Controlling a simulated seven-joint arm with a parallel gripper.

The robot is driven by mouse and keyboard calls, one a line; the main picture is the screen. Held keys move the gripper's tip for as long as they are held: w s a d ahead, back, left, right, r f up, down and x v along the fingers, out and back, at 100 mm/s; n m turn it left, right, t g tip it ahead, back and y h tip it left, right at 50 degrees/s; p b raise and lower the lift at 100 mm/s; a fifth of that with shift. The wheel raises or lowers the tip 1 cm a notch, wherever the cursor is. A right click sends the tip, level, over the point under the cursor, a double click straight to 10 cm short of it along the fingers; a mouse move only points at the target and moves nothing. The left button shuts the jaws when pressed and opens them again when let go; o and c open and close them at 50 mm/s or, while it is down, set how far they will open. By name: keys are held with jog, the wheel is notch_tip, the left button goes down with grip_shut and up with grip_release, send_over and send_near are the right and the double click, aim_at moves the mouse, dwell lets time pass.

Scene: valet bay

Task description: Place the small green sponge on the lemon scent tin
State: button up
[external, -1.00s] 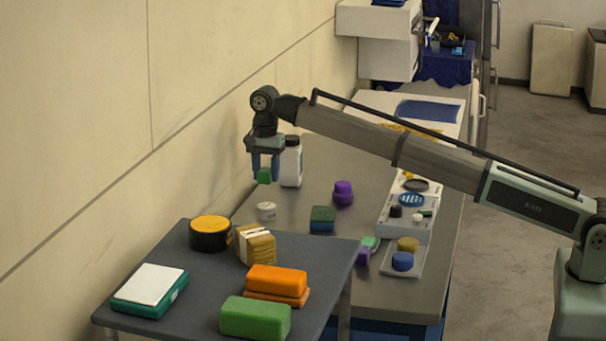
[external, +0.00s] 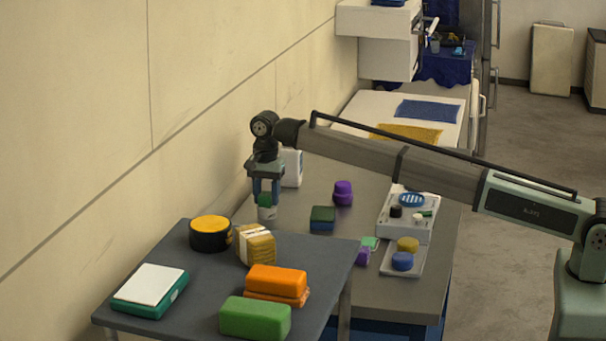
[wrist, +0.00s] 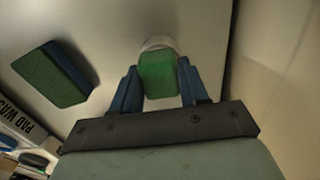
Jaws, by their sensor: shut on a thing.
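My gripper (external: 266,191) points down at the back left of the grey bench. It is shut on the small green sponge (external: 265,200), which also shows between the fingers in the wrist view (wrist: 159,76). A small white round tin (external: 266,213) stands directly below the sponge; its rim shows behind the sponge in the wrist view (wrist: 157,43). I take this as the lemon scent tin, but its label is not readable. The sponge hides most of its top in the wrist view. I cannot tell whether sponge and tin touch.
A larger green-and-blue sponge (external: 322,217) lies to the right, with a purple-capped item (external: 343,193) beyond it. The wall is near on the left. A dark table (external: 215,283) in front holds several blocks and a yellow-black tin (external: 210,233).

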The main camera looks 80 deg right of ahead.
aim_at(268, 192)
jog(key=o, duration=1)
jog(key=shift+r, duration=0.1)
notch_tip(268, 192, up, 12)
